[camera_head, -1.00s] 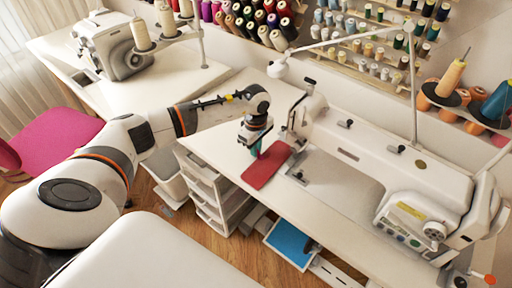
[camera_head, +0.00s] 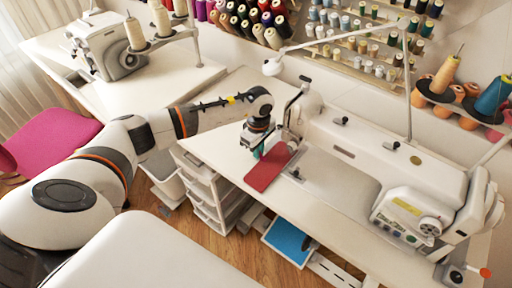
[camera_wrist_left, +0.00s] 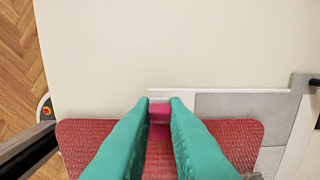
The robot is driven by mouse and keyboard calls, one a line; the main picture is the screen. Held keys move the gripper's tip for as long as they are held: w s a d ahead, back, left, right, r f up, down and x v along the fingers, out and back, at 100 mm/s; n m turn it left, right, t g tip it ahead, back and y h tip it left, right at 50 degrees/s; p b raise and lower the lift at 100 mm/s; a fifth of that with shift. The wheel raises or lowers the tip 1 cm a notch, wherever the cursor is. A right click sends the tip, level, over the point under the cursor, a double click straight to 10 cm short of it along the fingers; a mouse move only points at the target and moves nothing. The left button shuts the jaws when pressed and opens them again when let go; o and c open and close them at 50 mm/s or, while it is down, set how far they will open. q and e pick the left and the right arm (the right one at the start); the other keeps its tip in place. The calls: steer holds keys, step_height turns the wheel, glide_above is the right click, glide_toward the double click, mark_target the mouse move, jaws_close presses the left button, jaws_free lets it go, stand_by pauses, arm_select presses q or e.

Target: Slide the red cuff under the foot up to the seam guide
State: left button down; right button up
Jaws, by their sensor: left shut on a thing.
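The red cuff (camera_head: 266,172) lies flat on the white sewing table, its far end close beside the machine head. It also shows in the left wrist view (camera_wrist_left: 85,138), spreading to both sides of the fingers. My left gripper (camera_head: 259,150) is above the cuff, its teal fingers pointing down. In the wrist view the fingers (camera_wrist_left: 159,112) are shut on a small pink piece (camera_wrist_left: 159,113) at the cuff. The sewing machine's head end (camera_head: 300,118) stands just right of the gripper. The foot is largely hidden there, and I cannot make out the seam guide clearly. My right gripper is not in view.
The sewing machine's long body (camera_head: 360,145) bounds the table at the right. A grey plate (camera_wrist_left: 250,106) lies beside the cuff. White drawers (camera_head: 212,200) stand under the table. Thread spools line the wall. The table (camera_head: 205,145) left of the cuff is clear.

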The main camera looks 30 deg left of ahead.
arm_select(q)
steer(key=c, duration=1.3)
jaws_free()
steer(key=shift+c, duration=0.2)
steer(key=shift+r, duration=0.1)
step_height(320, 180, up, 12)
steer(key=b, duration=0.1)
